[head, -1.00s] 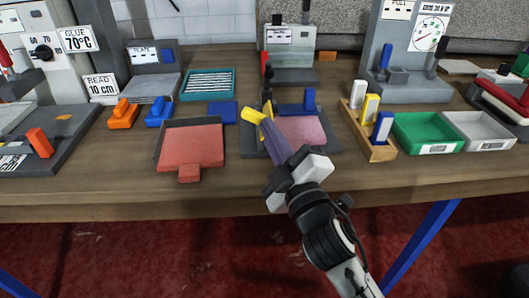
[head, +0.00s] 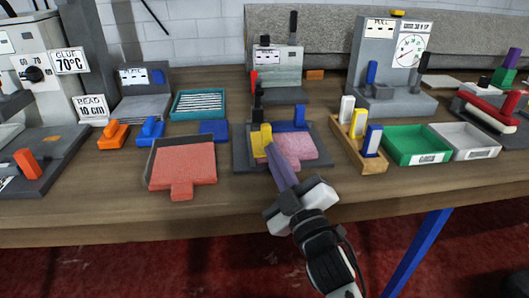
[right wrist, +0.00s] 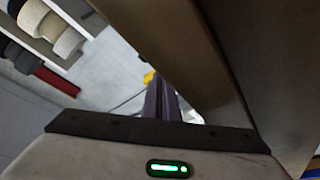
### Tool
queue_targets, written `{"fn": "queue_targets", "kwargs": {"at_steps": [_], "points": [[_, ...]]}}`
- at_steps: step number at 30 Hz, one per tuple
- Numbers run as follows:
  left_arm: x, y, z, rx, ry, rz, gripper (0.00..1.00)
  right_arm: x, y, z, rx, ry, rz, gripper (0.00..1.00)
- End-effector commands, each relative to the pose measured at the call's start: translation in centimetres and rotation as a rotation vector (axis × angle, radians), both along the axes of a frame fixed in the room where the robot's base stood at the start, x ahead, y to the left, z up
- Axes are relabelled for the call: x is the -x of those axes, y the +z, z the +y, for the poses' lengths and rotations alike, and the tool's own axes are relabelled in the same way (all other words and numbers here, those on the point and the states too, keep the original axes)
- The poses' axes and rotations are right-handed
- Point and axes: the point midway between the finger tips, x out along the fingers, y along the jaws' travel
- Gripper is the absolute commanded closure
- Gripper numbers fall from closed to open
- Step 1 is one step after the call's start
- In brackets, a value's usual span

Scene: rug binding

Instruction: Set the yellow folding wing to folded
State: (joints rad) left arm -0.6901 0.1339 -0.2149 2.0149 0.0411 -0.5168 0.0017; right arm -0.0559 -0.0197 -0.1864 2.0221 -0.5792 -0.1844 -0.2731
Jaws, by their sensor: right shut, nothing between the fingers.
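The yellow folding wing (head: 258,140) is at the left part of a dark grey fixture (head: 241,160), beside a pink textured piece (head: 297,148). My right gripper (head: 269,148) reaches in from the front right. Its purple fingers are shut and empty, with the tips at the wing's right side; whether they touch it I cannot tell. In the right wrist view the fingers (right wrist: 161,100) are together, with a bit of yellow (right wrist: 149,77) just beyond them. The fingers hide part of the wing and fixture. A blue block (head: 299,117) stands at the fixture's back right. My left gripper is not in view.
A red pad on a grey tray (head: 182,166) lies left of the fixture. A wooden holder (head: 369,161) with white, yellow and blue pieces stands close on its right, then green (head: 418,146) and grey bins (head: 470,143). Machines line the back. The table's front strip is clear.

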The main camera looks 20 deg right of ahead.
Motion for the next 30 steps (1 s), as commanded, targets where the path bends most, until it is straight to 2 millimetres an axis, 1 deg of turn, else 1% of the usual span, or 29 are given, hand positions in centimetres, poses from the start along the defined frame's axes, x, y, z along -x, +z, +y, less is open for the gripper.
{"fn": "queue_targets", "kwargs": {"at_steps": [18,30], "points": [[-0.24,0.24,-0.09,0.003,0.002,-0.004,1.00,0.02,-0.40,0.00,0.001,0.002,0.001,1.00],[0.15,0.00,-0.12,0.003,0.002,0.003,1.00,0.34,-0.75,0.20,0.000,0.007,0.002,1.00]]}}
